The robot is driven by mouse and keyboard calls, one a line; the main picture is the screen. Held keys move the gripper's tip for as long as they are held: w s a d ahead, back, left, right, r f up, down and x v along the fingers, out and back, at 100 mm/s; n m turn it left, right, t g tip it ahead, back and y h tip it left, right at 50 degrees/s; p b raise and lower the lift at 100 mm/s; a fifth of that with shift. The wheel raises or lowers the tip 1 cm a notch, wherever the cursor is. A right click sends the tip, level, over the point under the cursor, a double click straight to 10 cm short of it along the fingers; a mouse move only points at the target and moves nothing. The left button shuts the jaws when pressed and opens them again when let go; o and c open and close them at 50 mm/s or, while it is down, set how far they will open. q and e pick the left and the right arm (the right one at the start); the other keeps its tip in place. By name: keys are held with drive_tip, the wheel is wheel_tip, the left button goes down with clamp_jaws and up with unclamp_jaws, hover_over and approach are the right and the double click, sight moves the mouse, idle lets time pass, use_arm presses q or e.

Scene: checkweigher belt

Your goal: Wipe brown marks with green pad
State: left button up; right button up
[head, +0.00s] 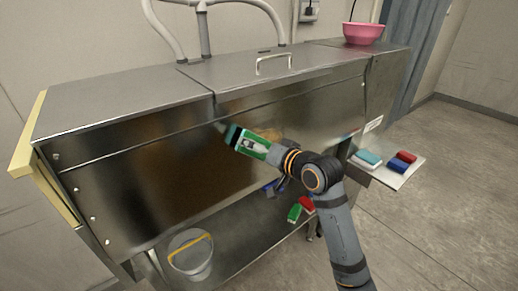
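My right gripper (253,145) reaches from the lower right to the steel front panel (130,165). Its fingers look closed on a dark green pad (232,134), held edge-on close to the panel. Whether the pad touches the panel cannot be told. An orange-brown patch (270,133) shows on the panel just behind the gripper, partly covered by my arm. A wider dull brown blur (185,183) shows lower left on the panel; it may be a mark or a reflection. My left gripper is not in view.
A side tray (400,181) holds a teal pad (368,157), a blue pad (397,167) and a red pad (407,156). The lower shelf holds a bucket (190,262), a bright green item (294,213) and a red item (307,203). A pink bowl (363,34) stands on top.

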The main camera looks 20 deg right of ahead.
drive_tip(key=shift+w+a+f, duration=0.15)
drive_tip(key=shift+w+a, duration=0.05)
drive_tip(key=shift+w, duration=0.35)
